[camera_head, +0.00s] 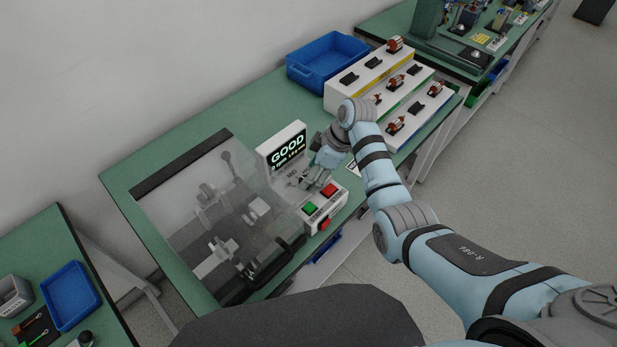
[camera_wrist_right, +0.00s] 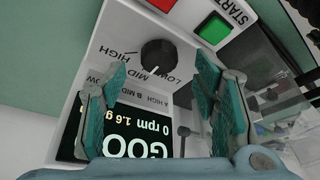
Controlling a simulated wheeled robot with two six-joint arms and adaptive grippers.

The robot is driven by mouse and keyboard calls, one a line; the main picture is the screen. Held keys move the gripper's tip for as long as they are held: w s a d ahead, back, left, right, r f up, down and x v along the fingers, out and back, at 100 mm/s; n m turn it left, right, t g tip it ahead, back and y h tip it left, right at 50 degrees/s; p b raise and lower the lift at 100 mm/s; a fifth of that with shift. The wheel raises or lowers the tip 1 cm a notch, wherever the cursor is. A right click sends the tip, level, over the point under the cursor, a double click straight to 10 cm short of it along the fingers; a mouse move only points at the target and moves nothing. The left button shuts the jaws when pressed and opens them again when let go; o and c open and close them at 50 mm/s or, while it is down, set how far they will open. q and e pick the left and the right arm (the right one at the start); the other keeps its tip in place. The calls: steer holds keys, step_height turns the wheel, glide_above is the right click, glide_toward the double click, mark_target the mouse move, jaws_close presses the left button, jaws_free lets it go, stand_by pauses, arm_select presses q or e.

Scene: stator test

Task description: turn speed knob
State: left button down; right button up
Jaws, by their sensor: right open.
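The black round speed knob (camera_wrist_right: 158,56) sits on the white control panel, with LOW, MID and HIGH printed around it. I cannot tell for sure which label its pointer faces. My right gripper (camera_wrist_right: 162,88) is open and empty in the right wrist view, its teal fingers to either side of the knob's line and apart from it. My left gripper is not in view.
A green START button (camera_head: 309,208) and a red button (camera_head: 329,189) are close to the gripper. A clear cover (camera_head: 185,185) stands left of the box. A white stepped rack (camera_head: 345,97) and a blue bin (camera_head: 327,62) are behind. Bare green tabletop (camera_head: 215,115) lies behind the cover.

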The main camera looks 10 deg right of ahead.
steer(key=x, duration=0.2)
steer(key=shift+a+f, duration=0.1)
steer(key=shift+f, duration=0.1)
steer(key=shift+c, duration=1)
steer(key=c, duration=1)
steer(key=shift+o, duration=0.2)
